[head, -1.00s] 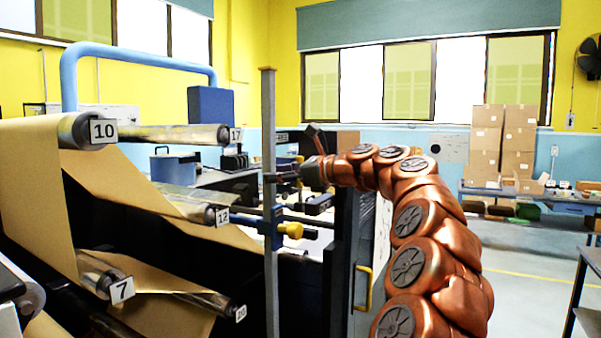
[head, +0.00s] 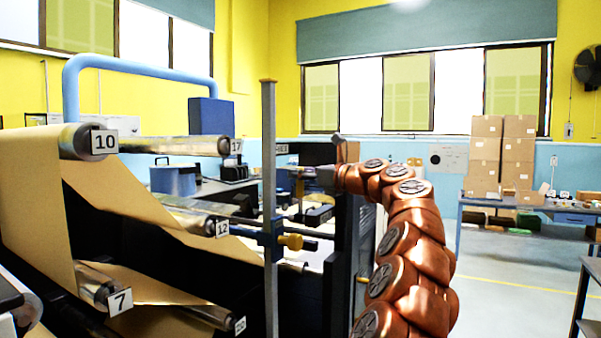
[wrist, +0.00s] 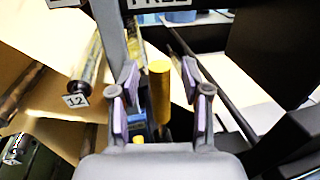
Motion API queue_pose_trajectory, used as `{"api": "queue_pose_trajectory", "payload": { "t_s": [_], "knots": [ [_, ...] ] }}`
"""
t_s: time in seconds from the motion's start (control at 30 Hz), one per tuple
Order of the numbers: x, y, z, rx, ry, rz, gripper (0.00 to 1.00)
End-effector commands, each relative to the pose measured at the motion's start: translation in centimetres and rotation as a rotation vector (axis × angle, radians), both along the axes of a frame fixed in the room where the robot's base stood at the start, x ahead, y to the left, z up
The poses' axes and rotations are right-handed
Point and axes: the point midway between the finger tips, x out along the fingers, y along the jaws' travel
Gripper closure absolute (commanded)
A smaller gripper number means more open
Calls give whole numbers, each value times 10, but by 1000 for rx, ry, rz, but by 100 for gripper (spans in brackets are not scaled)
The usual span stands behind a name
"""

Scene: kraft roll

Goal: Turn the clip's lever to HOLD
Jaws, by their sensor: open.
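The clip is a blue block (head: 270,238) on an upright grey post (head: 269,130), with a yellow lever (head: 291,242) sticking out to the right in the head view. In the wrist view the yellow lever (wrist: 159,88) stands upright in the picture, between my gripper's two open fingers, with part of the blue clip (wrist: 137,128) below it. My gripper (wrist: 160,82) has purple pads and appears not to press on the lever; its depth relative to the lever is unclear. In the head view my gripper (head: 290,172) is beside the post, above the clip. A plate reading FREE (wrist: 180,3) is cut off at the top. No HOLD mark is readable.
Rollers numbered 10 (head: 90,142), 12 (head: 195,217) and 7 (head: 95,287) carry brown kraft paper (head: 35,200) left of the post. A dark machine frame (head: 342,250) stands right of the clip. Open floor lies farther right.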

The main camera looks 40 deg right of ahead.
Motion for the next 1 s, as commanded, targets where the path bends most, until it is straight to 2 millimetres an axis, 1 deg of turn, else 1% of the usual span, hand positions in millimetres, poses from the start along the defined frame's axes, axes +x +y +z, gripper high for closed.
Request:
{"api": "queue_pose_trajectory", "payload": {
  "t_s": [0.03,0.13,0.37,0.8,0.83,1.0],
  "knots": [
    [5,0,0,0,1,1,52],
    [10,1,-1,1,1,1,52],
    [10,1,-1,0,0,0,52],
    [9,1,-1,0,0,0,98],
    [9,1,-1,0,0,0,100],
    [9,1,-1,0,1,0,100]
  ]
}}
